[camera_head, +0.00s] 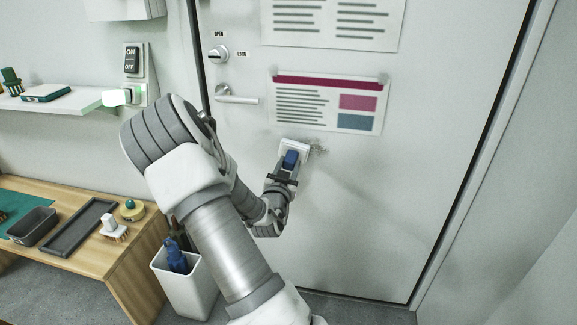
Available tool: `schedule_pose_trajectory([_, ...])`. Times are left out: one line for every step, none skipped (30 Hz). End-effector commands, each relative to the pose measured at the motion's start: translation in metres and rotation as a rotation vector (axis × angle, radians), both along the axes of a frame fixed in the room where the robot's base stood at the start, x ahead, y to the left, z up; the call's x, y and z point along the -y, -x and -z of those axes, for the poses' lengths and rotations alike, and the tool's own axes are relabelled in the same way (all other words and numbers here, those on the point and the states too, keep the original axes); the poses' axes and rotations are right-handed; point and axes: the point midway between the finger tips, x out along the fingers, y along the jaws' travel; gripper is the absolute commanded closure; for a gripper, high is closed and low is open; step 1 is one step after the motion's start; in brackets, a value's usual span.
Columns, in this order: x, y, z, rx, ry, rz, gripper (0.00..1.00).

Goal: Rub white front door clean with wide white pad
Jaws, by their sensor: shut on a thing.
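The white front door (375,225) fills the middle and right of the view and is shut. My gripper (285,176) is shut on the blue grip of the wide white pad (294,146). The pad is at the door surface, just below the lower notice; whether it presses on the door is hard to tell. A greyish smudge (320,147) shows on the door just right of the pad. The part of the door behind my arm is hidden.
A lower notice (330,103) and an upper notice are on the door. The door handle (236,97) and lock knob (218,54) are left of them. A wooden bench (120,258) with trays and brushes, and a white bin (190,290), stand at the lower left.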

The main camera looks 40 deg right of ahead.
Motion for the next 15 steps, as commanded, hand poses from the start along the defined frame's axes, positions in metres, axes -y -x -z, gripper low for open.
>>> schedule_pose_trajectory([0.0001,-0.0001,-0.0004,0.001,0.001,0.0,1.0])
schedule_pose_trajectory([0.0001,-0.0002,-0.0003,0.001,0.001,0.0,1.0])
schedule_pose_trajectory([0.0004,-0.0004,-0.0002,0.001,0.001,0.0,1.0])
schedule_pose_trajectory([0.0008,-0.0008,-0.0002,0.001,0.0,0.0,1.0])
schedule_pose_trajectory([0.0012,-0.0011,-0.0002,0.001,0.0,0.0,1.0])
schedule_pose_trajectory([0.0018,-0.0016,-0.0001,0.002,0.001,0.0,1.0])
schedule_pose_trajectory([0.0022,-0.0021,-0.0001,0.002,0.001,0.0,1.0])
schedule_pose_trajectory([0.0027,-0.0025,-0.0001,0.002,0.001,0.0,1.0])
schedule_pose_trajectory([0.0033,-0.0031,-0.0001,0.002,0.001,0.0,1.0])
schedule_pose_trajectory([0.0038,-0.0034,-0.0001,0.002,0.001,0.0,1.0])
schedule_pose_trajectory([0.0042,-0.0037,-0.0001,0.002,0.001,0.0,1.0])
schedule_pose_trajectory([0.0048,-0.0042,0.0,0.002,0.001,0.0,1.0])
schedule_pose_trajectory([0.0053,-0.0046,0.0,0.001,0.0,0.0,1.0])
schedule_pose_trajectory([0.0058,-0.0049,0.0001,0.001,0.0,0.0,1.0])
schedule_pose_trajectory([0.0064,-0.0055,0.0001,0.001,0.0,0.0,1.0])
